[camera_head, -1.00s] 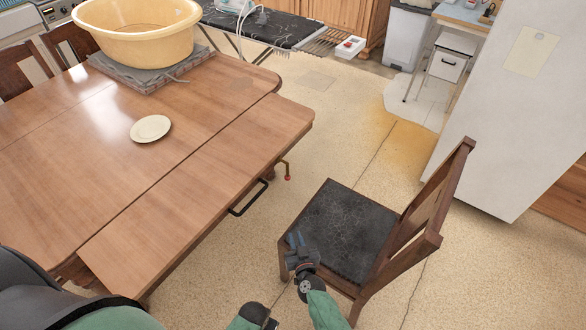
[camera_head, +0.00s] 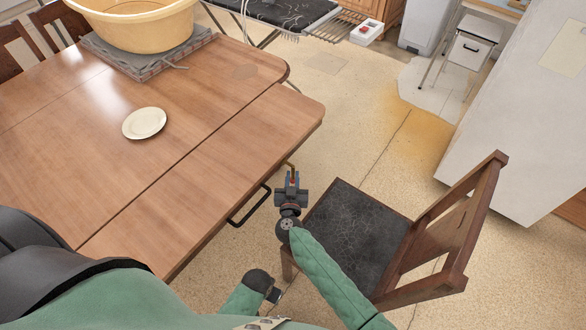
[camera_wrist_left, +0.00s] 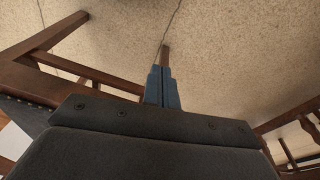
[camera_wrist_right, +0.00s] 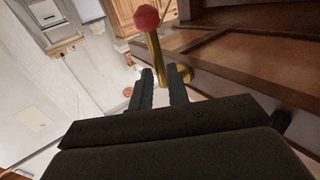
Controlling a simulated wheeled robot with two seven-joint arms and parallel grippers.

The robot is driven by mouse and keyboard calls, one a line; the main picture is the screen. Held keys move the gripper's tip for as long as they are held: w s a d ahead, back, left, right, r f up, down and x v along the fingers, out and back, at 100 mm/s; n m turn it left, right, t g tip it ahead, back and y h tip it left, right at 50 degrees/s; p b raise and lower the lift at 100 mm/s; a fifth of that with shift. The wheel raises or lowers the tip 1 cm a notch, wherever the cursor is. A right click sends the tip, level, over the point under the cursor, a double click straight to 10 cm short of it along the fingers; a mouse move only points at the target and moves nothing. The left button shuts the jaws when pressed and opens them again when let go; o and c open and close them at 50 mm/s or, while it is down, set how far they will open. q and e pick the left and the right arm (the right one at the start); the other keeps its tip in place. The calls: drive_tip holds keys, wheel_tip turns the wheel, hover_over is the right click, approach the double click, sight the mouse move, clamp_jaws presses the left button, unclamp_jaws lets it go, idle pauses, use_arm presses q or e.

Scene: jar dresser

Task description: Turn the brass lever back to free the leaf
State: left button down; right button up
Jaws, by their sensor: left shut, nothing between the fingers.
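The wooden table leaf (camera_head: 225,165) is level with the tabletop, with a black handle (camera_head: 236,221) on its edge. The brass lever (camera_wrist_right: 155,58) with its red knob (camera_wrist_right: 146,19) shows in the right wrist view, under the leaf's edge. In the head view my right gripper (camera_head: 291,178) mostly hides the lever. My right gripper's fingers (camera_wrist_right: 160,76) are open, with the lower part of the lever in the gap or just beyond it; contact is unclear. My left gripper (camera_wrist_left: 161,72) is shut and empty, low over the floor.
A wooden chair with a black seat (camera_head: 355,235) stands right of my right gripper, close to my forearm. A plate (camera_head: 144,123) and a yellow basin (camera_head: 135,25) are on the table. Open floor (camera_head: 350,125) lies beyond the chair.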

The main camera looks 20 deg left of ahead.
sight(293, 172)
drive_tip(key=shift+r+x, duration=0.2)
drive_tip(key=shift+x, duration=1.05)
drive_tip(key=shift+w+a+f, duration=0.1)
drive_tip(key=shift+w+f, duration=0.05)
drive_tip(key=shift+w, duration=0.25)
clamp_jaws()
